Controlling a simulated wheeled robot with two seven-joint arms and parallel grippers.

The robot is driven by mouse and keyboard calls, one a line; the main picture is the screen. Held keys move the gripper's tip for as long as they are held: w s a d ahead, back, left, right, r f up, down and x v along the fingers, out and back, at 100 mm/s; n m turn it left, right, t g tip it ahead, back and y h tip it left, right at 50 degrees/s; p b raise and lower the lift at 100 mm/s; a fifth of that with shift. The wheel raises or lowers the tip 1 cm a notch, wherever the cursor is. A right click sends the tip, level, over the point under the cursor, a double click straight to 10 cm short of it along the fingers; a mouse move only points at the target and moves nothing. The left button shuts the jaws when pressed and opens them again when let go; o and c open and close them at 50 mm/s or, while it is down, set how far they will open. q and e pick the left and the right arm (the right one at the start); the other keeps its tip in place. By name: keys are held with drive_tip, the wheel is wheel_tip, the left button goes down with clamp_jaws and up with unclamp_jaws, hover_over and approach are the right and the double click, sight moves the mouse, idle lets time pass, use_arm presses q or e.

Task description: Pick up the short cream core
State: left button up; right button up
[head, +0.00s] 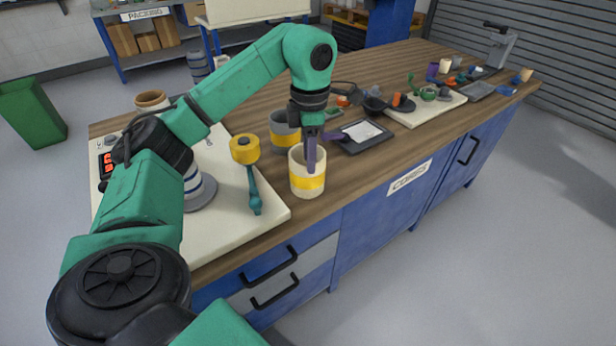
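A cream core (307,184) with a yellow band stands upright near the front edge of the bench, just right of the pale board. My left gripper (311,164) points down at this core. One purple finger overlaps the core's rim and near wall; the other finger is not clearly seen, so its opening and any grip are unclear. A grey core (285,133) with a yellow band stands just behind, to the left. My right gripper is not in view.
The pale board (258,222) carries a yellow-headed teal tool (250,170) and a blue-striped roller (199,190). A dark tray (364,136) lies right of the core. Another pale board (425,110) with small parts is farther right. Bare wood lies right of the core.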

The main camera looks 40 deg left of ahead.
use_arm(q)
hover_over(310, 198)
wheel_tip(310, 198, down, 6)
drive_tip(key=shift+r, duration=0.25)
drive_tip(key=shift+a+f, duration=0.1)
drive_tip(key=shift+f, duration=0.4)
clamp_jaws()
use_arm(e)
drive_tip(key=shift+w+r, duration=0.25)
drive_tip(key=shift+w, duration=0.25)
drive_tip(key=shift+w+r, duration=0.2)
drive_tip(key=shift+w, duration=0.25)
